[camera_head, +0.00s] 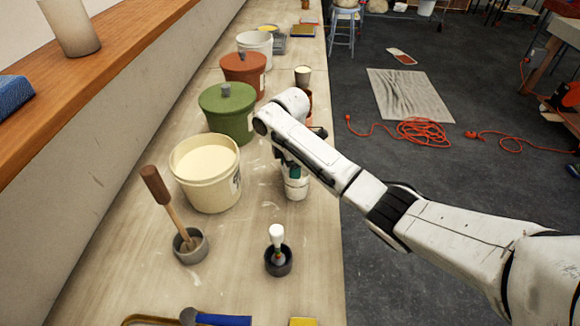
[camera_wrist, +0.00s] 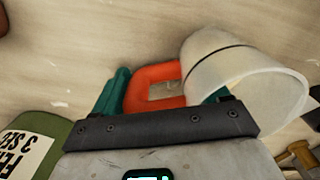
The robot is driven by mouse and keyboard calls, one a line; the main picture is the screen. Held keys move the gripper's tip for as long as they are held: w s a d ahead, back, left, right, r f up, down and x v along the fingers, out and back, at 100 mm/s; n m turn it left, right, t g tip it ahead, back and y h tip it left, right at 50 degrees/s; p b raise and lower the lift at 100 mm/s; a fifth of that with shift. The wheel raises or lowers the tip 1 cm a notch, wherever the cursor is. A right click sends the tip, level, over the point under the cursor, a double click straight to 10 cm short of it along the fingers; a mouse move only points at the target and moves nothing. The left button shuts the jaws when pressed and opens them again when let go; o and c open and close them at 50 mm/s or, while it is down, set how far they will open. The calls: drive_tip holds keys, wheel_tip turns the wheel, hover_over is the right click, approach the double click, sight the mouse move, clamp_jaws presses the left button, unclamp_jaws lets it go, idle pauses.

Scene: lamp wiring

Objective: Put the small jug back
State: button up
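The small jug is a pale cylinder with a thin dark line around it and an orange-red handle. In the wrist view the jug (camera_wrist: 245,80) is at the upper right and its handle (camera_wrist: 152,75) lies between my teal fingertips. My gripper (camera_wrist: 165,95) has its fingers well apart, one left of the handle and one partly hidden by the jug. I see no clear grip. In the head view the jug (camera_head: 296,188) appears upright at the bench's right edge, under my gripper (camera_head: 293,172). Whether it touches the bench is hard to tell.
On the bench (camera_head: 125,262), a cream-filled bucket (camera_head: 207,190) and a green lidded pot (camera_head: 228,125) stand left of my gripper. A mallet in a grey pot (camera_head: 190,246) and a dark cup (camera_head: 278,262) holding a white-topped tool are nearer. Bare bench lies between them.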

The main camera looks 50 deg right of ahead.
drive_tip(key=o, duration=0.3)
drive_tip(key=shift+o, duration=0.2)
wheel_tip(320, 180, up, 12)
drive_tip(key=shift+r+p, duration=0.2)
drive_tip(key=shift+p, duration=1.05)
